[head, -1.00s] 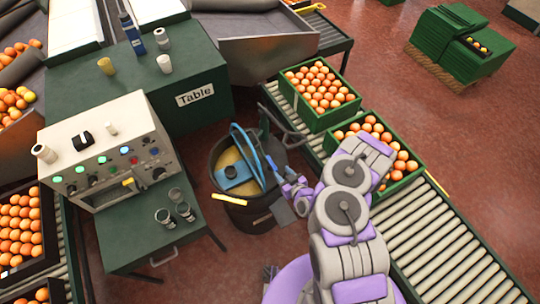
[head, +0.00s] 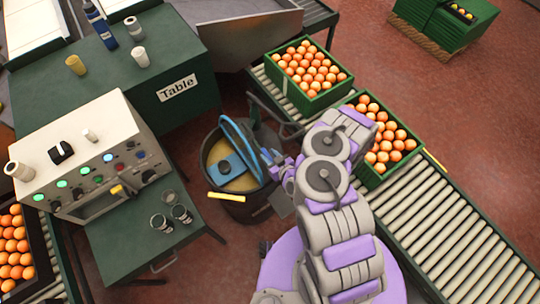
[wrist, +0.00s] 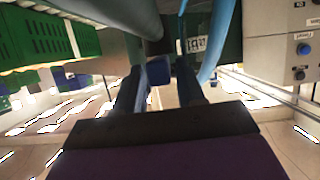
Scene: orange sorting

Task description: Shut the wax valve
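The wax barrel (head: 208,171) is dark, with pale yellow wax inside. A blue pump part (head: 226,168) and a curved blue hose (head: 236,130) sit at its top. A yellow bar (head: 226,197) juts at the barrel's front left rim; it may be the valve handle, but I cannot tell for sure. My gripper (head: 270,158) is at the barrel's right rim, close to the hose, on the side away from the yellow bar. In the wrist view my gripper (wrist: 170,70) has its two dark fingers apart, with nothing clearly held. The blue hose (wrist: 213,45) passes beside the right finger.
A green table (head: 178,88) stands behind the barrel. A control panel (head: 85,150) and glasses (head: 170,214) are at the left. Orange crates (head: 305,97) sit on the roller conveyor (head: 440,225) at the right. Red floor shows between barrel and table.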

